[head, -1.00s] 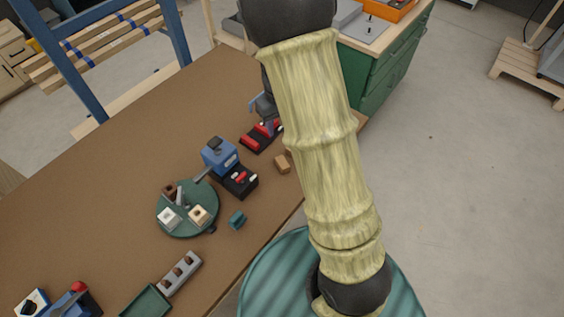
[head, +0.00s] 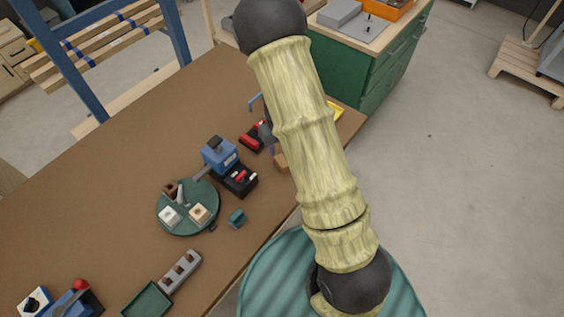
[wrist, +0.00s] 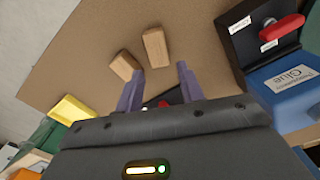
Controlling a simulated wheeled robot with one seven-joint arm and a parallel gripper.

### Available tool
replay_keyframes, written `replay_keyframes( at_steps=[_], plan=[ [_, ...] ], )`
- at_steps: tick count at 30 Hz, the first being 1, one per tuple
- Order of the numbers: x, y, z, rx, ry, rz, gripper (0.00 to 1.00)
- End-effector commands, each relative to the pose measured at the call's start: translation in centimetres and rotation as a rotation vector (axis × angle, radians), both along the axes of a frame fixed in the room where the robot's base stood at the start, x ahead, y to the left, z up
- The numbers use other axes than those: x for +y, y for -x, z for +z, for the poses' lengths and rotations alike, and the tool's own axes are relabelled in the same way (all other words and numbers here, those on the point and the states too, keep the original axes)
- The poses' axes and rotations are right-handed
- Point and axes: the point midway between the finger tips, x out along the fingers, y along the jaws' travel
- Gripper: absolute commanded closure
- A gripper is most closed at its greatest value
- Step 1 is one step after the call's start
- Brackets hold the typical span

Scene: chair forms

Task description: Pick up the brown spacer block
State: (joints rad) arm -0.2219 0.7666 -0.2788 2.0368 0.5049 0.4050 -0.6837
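Two plain light-brown wooden blocks lie on the brown workbench in the wrist view, a longer block (wrist: 155,48) and a shorter block (wrist: 124,65) to its left. They are close in colour, so I cannot tell which is the brown spacer block. In the head view one wooden block (head: 281,162) shows at the bench's right side, partly behind my arm; the other is hidden. My gripper (wrist: 160,68) is open, with two purple fingers apart and nothing between them. The longer block lies just beyond the fingertips, roughly between them, apart from them.
A blue glue unit (head: 220,155) with a black, red-handled base stands left of the block; it fills the right of the wrist view (wrist: 285,92). A green turntable (head: 187,226) holds small blocks. A teal block (head: 237,218) lies near the bench edge. A yellow tray (wrist: 70,109) lies left.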

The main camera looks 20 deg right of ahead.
Motion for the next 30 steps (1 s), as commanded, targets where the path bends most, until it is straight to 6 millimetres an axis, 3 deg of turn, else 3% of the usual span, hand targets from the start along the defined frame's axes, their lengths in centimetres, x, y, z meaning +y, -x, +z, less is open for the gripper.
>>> replay_keyframes(
  at_steps=[5,18,30],
  plan=[
    [0.0,0.0,-1.9,0.0,0.0,0.0,0.62],
    [0.1,-0.1,-2.5,0.0,0.0,0.003,0.62],
    [0.0,-0.4,-7.0,0.0,-0.001,0.002,0.62]
  ],
)
